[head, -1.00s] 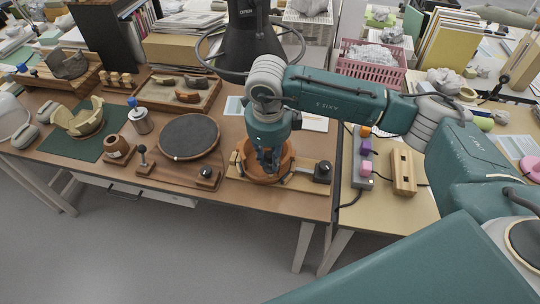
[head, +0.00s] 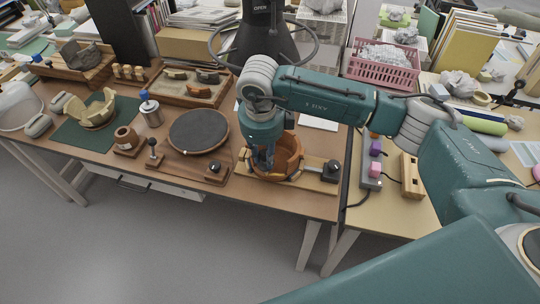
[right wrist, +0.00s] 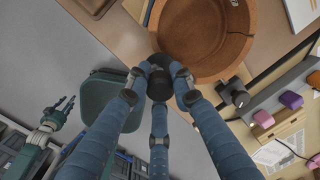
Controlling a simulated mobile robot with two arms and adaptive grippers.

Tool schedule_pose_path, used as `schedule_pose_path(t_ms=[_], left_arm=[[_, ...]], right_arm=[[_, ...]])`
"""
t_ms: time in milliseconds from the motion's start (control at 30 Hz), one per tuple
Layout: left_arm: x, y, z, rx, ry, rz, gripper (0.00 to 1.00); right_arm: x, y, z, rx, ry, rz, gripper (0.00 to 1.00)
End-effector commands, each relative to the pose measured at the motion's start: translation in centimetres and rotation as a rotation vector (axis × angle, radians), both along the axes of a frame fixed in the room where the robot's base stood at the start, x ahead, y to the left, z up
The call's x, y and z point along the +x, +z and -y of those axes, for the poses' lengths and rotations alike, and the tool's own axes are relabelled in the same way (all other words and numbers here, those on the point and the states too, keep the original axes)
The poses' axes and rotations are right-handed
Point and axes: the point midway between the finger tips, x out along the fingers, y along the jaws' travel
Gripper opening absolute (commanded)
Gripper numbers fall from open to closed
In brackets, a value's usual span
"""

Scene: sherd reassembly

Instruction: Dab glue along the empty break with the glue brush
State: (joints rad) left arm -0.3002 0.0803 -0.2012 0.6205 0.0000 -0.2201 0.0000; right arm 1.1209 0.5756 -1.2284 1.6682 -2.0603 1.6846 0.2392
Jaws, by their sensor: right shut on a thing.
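An orange-brown pot (head: 291,158) stands on a wooden base at the front right of the brown table. It also shows in the right wrist view (right wrist: 205,30), open side up, with an uneven, stepped rim at its right. My right gripper (head: 264,158) is at the pot's left front side. In the right wrist view its fingers (right wrist: 160,80) are shut on a small dark round thing, seemingly the glue brush end-on; the fingers hide most of it. Any glue on the break cannot be made out. My left gripper (right wrist: 57,108) looks open, over the floor.
A turntable (head: 199,131) and a metal can with a blue top (head: 151,111) stand left of the pot. A black knob (head: 331,167) is close at its right. A jagged beige bowl (head: 97,112) and a sherd tray (head: 190,88) are farther off.

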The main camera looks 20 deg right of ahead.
Motion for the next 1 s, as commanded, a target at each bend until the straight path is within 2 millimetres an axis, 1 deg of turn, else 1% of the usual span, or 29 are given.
schedule_pose_path(t_ms=[33, 267, 533, 600, 1000], left_arm=[[0.0, -0.4, 0.0, 0.000, 0.000, 0.000, 0.40], [0.0, -1.2, 0.0, 0.000, 0.001, 0.000, 0.40], [0.0, -2.1, 0.0, 0.000, 0.001, 0.000, 0.40], [0.0, -1.6, 0.0, 0.000, 0.002, 0.000, 0.40], [0.0, -0.7, 0.0, 0.000, 0.002, 0.000, 0.40]], right_arm=[[0.2, -0.2, -0.2, 0.001, 0.000, 0.001, 0.08], [0.9, -0.5, -1.0, 0.000, 0.001, 0.001, 0.08], [2.1, -0.4, -1.7, -0.001, 0.000, 0.001, 0.08], [1.9, 0.3, -1.7, -0.001, 0.000, 0.001, 0.08], [1.5, 2.3, -2.0, 0.000, 0.001, 0.001, 0.08]])
